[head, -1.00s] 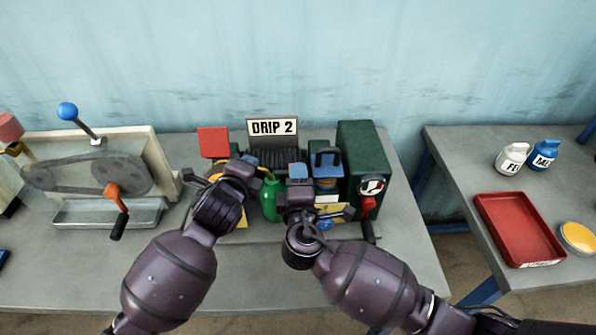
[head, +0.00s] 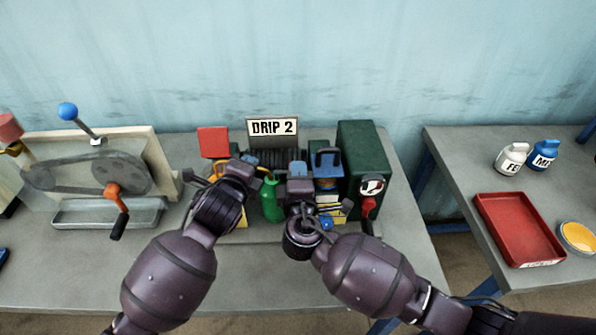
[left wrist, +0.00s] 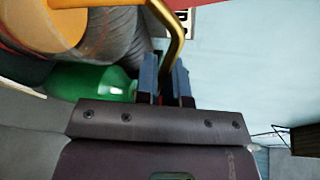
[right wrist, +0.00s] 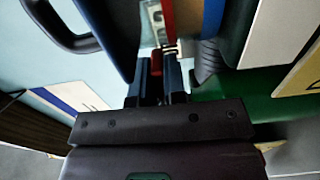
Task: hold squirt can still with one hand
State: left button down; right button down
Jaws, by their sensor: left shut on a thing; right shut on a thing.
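The green squirt can (head: 271,199) stands on the table between my two grippers. In the left wrist view, its green body (left wrist: 92,80) lies left of the fingers. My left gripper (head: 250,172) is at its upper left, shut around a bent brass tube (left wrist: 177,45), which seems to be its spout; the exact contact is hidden. My right gripper (head: 298,168) is to the right of the can, shut on a small red part (right wrist: 157,63); what this belongs to is unclear. In the right wrist view, bright green (right wrist: 245,92), apparently the can, shows at the right.
A "DRIP 2" sign (head: 272,128) stands behind. A dark green box (head: 360,165) and a blue handled container (head: 326,160) stand at the right. A crank machine (head: 95,172) is at the left. The front of the table is clear. A red tray (head: 518,228) lies on the side table.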

jog(key=shift+f+m, duration=0.5)
jog(key=shift+m, duration=0.65)
jog(key=shift+f+m, duration=0.45)
jog(key=shift+m, duration=0.7)
jog(key=c, duration=1.2)
grip_release()
jog(key=shift+o, duration=0.2)
jog(key=s, duration=1.2)
jog(key=shift+a, duration=0.2)
